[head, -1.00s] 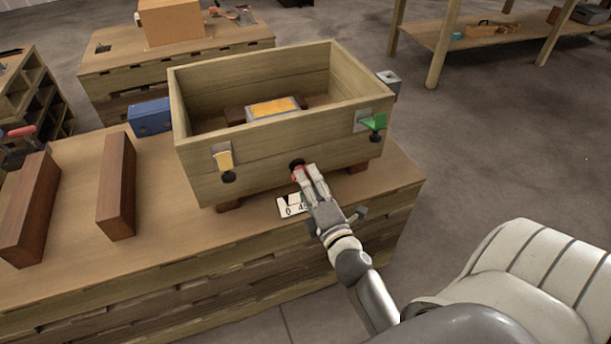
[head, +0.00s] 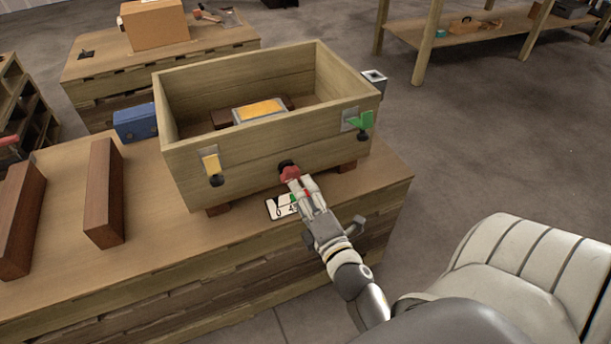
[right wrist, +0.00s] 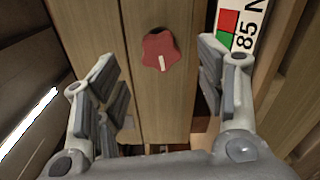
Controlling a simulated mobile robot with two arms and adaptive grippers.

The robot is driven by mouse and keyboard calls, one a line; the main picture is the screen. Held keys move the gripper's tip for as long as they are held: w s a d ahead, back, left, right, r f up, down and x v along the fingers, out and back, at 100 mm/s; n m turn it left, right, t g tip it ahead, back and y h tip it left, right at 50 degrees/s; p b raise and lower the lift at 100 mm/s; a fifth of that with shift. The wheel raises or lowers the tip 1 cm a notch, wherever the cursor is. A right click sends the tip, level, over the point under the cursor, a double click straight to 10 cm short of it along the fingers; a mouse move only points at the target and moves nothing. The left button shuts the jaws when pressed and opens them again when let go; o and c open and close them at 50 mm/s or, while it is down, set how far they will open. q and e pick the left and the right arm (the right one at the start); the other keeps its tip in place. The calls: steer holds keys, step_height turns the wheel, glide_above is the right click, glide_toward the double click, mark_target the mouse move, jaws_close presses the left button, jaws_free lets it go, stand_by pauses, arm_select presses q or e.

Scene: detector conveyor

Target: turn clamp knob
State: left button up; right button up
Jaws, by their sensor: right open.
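The clamp knob is a red, lobed knob with a white mark (right wrist: 162,50) on the front wall of a wooden box; it also shows in the head view (head: 289,173), on a black base. My right gripper (head: 300,184) is in front of the knob. In the right wrist view its two fingers (right wrist: 160,92) are spread wide, with the knob ahead of and between them, apart from both. Nothing is held. The wooden box (head: 232,169) stands on the workbench. My left gripper is not in view.
A yellow latch (head: 211,165) and a green latch (head: 361,121) sit on the box front. A label plate (head: 278,210) shows beneath the knob. Dark wooden blocks (head: 105,190) and a blue box (head: 136,122) are at left. The bench top (head: 150,240) is clear in front.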

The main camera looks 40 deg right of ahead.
mark_target(293, 179)
stand_by(0.3)
steer(key=w+n, duration=0.2)
steer(key=n, duration=0.2)
steer(key=w+n+p, duration=0.1)
steer(key=w+n, duration=0.1)
steer(key=n, duration=0.3)
steer(key=w+d+n, duration=0.1)
steer(key=w+n, duration=0.1)
steer(key=n, duration=0.3)
steer(key=shift+f, duration=0.2)
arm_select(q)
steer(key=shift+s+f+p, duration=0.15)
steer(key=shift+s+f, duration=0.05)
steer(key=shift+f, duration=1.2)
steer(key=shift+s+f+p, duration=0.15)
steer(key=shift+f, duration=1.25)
arm_select(e)
steer(key=shift+w+d+n, duration=0.1)
steer(key=shift+w+n, duration=0.2)
steer(key=shift+w, duration=0.4)
steer(key=c, duration=1)
steer(key=shift+c, duration=0.2)
